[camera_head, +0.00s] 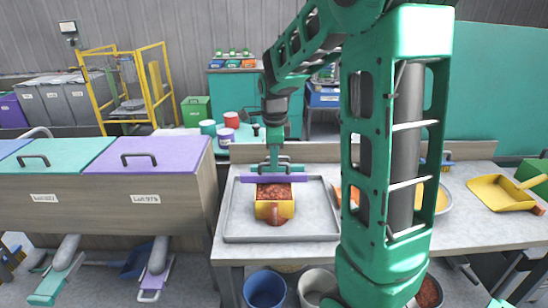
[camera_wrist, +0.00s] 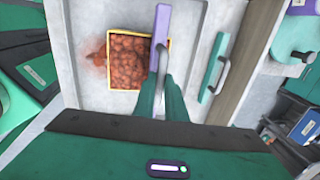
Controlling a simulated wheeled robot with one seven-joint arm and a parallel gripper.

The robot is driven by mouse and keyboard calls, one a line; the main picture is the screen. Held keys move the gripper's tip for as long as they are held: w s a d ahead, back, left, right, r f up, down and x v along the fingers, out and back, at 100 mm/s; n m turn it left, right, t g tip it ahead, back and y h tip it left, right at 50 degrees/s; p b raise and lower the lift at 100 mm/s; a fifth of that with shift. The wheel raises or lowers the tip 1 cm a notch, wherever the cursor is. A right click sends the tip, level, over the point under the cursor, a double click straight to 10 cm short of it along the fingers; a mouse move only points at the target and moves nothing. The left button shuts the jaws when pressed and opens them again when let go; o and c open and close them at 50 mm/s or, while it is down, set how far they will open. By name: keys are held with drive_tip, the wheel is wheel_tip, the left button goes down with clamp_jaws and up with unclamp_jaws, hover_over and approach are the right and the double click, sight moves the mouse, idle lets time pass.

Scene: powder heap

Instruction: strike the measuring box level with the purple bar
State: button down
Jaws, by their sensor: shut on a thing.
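The measuring box (camera_head: 262,212) is yellow and sits on the grey metal tray (camera_head: 326,229). Lumpy red-brown material (camera_head: 273,191) fills it, and some lies spilled at its near side, which the wrist view shows as the spill (camera_wrist: 97,57) at the left. My gripper (camera_head: 275,170) is shut on the purple bar (camera_head: 246,178). The bar lies crosswise at the box's far edge; in the wrist view the bar (camera_wrist: 160,30) runs along the box's right rim (camera_wrist: 147,75). I cannot tell whether bar and rim touch. The fingers partly hide the bar's grip.
A teal bar with a grey handle (camera_wrist: 212,68) lies beyond the tray's far edge. A yellow dustpan (camera_head: 495,192) is on the bench at the right. Lidded bins (camera_head: 150,157) stand at the left.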

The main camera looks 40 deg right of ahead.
drive_tip(key=shift+s+a, duration=0.95)
drive_tip(key=shift+s, duration=0.5)
drive_tip(key=shift+s+a, duration=1)
drive_tip(key=shift+s, duration=0.4)
drive_tip(key=shift+s+a, duration=0.95)
drive_tip(key=shift+s, duration=0.5)
wheel_tip(320, 180, up, 6)
drive_tip(key=shift+s+a+r, duration=0.15)
drive_tip(key=shift+s, duration=0.1)
